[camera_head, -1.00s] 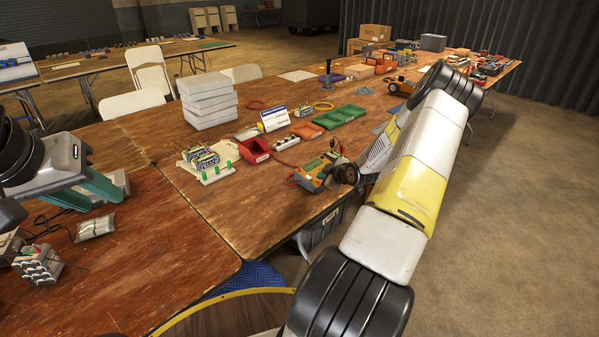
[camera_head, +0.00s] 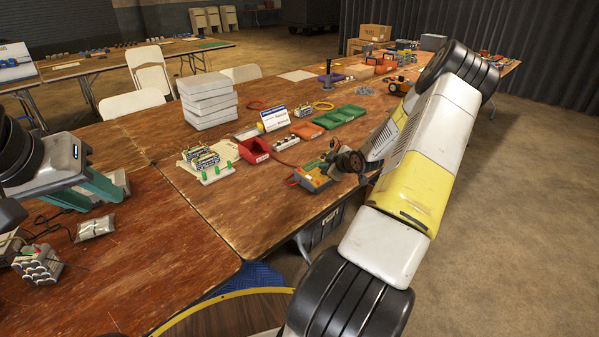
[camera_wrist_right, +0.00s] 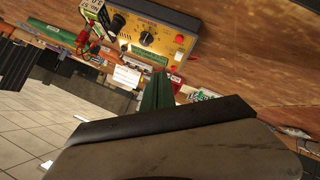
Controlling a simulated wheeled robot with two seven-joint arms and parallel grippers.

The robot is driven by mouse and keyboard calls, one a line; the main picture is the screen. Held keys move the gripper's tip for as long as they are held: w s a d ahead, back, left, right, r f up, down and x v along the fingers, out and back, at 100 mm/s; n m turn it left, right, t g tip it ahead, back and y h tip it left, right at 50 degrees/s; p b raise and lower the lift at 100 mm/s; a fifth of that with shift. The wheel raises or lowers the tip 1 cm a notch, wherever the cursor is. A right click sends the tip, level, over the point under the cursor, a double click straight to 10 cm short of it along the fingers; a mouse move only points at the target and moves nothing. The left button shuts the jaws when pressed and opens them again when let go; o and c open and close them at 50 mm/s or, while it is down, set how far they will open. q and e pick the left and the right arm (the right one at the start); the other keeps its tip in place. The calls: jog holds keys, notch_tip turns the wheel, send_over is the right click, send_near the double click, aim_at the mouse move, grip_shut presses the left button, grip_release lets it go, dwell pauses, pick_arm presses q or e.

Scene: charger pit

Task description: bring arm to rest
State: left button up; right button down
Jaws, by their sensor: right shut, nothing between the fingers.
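My right arm reaches from the bottom of the head view to the upper right, then folds back over the table edge. Its gripper is mostly hidden there behind a dark round wrist part. In the right wrist view, the right gripper's (camera_wrist_right: 157,88) green fingers are together and empty, pointing at the table edge. A yellow tester with a dial (camera_wrist_right: 150,38) lies beyond them. It also shows in the head view (camera_head: 314,179), close to the right wrist. My left gripper (camera_head: 108,192), grey and green, is over the table at the left; its fingertips are unclear.
The wooden table (camera_head: 140,275) carries a red bin (camera_head: 253,151), green trays (camera_head: 338,117), a battery stand (camera_head: 205,163) and a stack of white boxes (camera_head: 208,103). A clear bag (camera_head: 96,227) lies near the left gripper. The floor (camera_head: 510,220) on the right is clear.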

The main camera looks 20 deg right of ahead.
dwell(0.6)
jog(key=s+a+r+m+g+h, duration=0.1)
jog(key=s+a+r, duration=0.2)
jog(key=a+r, duration=0.3)
jog(key=s+a+r+m+g+h, duration=0.1)
jog(key=s+a+r+m, duration=0.2)
jog(key=r, duration=0.5)
jog(key=s+a+r+g, duration=0.1)
jog(key=s+a+r, duration=0.35)
jog(key=r, duration=0.35)
jog(key=s+a+r+m+y, duration=0.1)
jog(key=s+a, duration=0.3)
jog(key=s, duration=0.4)
jog(key=s+a+r+m+g+y, duration=0.1)
jog(key=s+a+r+m, duration=0.1)
jog(key=s+a+r, duration=0.2)
jog(key=s+a+r+m+g, duration=0.1)
jog(key=s+a+r+m, duration=0.1)
jog(key=s+a, duration=0.4)
jog(key=s, duration=0.5)
jog(key=shift+s+a+r+y, duration=0.25)
jog(key=shift+s+y, duration=0.1)
jog(key=shift+y, duration=0.05)
